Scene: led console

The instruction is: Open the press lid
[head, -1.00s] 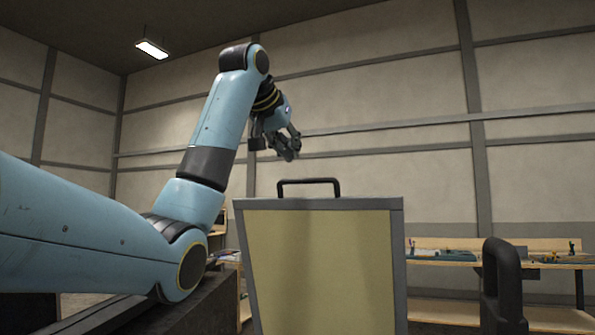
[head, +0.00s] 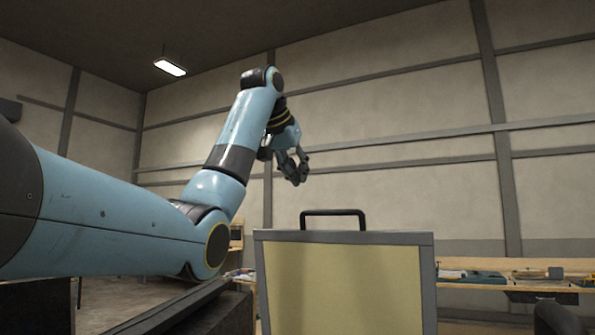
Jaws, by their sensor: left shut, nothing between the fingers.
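The press lid (head: 343,290) stands raised in front of me, a yellowish panel in a grey frame. A black handle (head: 333,213) sits on its top edge. My left gripper (head: 297,178) is shut and empty, in the air a little above and to the left of the handle, apart from it. The lower part of the lid is cut off by the bottom of the view. My right gripper is not in view.
A dark curved object (head: 556,318) shows at the bottom right edge. A wooden workbench (head: 520,265) with small items stands behind on the right. A dark surface (head: 200,312) lies below my left arm. The air above the lid is free.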

